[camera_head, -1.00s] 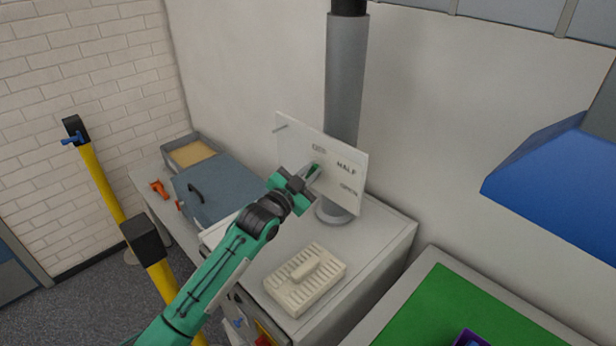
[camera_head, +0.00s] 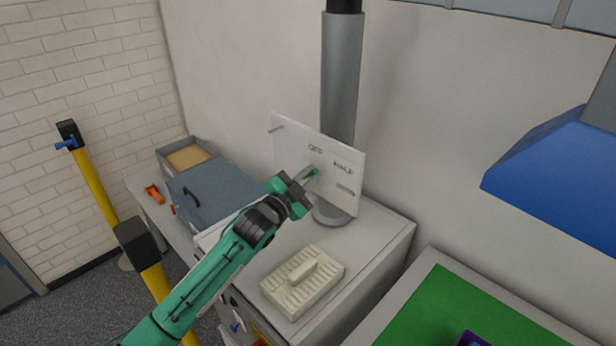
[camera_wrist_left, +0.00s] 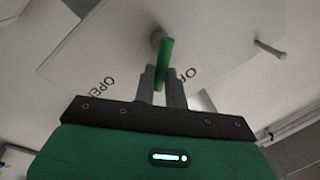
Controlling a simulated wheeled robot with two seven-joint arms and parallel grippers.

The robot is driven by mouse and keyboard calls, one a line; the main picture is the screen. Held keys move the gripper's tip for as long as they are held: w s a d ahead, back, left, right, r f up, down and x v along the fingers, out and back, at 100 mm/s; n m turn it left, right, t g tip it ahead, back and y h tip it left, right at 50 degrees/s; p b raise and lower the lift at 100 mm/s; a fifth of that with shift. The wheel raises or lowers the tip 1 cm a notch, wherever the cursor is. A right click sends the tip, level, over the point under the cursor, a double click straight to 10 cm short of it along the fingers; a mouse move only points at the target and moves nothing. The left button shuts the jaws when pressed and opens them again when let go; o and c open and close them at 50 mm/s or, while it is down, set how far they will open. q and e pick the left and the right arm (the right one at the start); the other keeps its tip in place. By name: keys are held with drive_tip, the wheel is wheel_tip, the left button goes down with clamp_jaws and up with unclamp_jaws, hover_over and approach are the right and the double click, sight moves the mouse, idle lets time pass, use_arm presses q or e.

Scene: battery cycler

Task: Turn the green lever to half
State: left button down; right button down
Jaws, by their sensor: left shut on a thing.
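The green lever (camera_head: 313,172) sits on an upright white panel (camera_head: 287,146) on the bench. HALF is printed at the panel's upper right, with other small labels at the upper left and lower right. My left gripper (camera_head: 306,176) reaches in from the left and is shut on the lever. In the left wrist view the lever (camera_wrist_left: 165,58) runs from a grey pivot down between the two fingertips (camera_wrist_left: 161,76). OPEN is printed on the panel there, near the fingers. The fingers hide part of the lever. My right gripper is not in view.
A grey post (camera_head: 342,75) stands behind the panel. A cream ribbed block (camera_head: 302,282) lies on the bench in front. A blue-grey box with a handle (camera_head: 212,192) and an orange item (camera_head: 153,194) are at left. A green mat (camera_head: 440,318) is at right.

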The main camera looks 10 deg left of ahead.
use_arm(q)
drive_tip(key=c, duration=1.5)
unclamp_jaws()
drive_tip(key=shift+o, duration=0.2)
drive_tip(key=b+v, duration=0.4)
drive_tip(key=v, duration=1)
drive_tip(key=shift+d, duration=0.1)
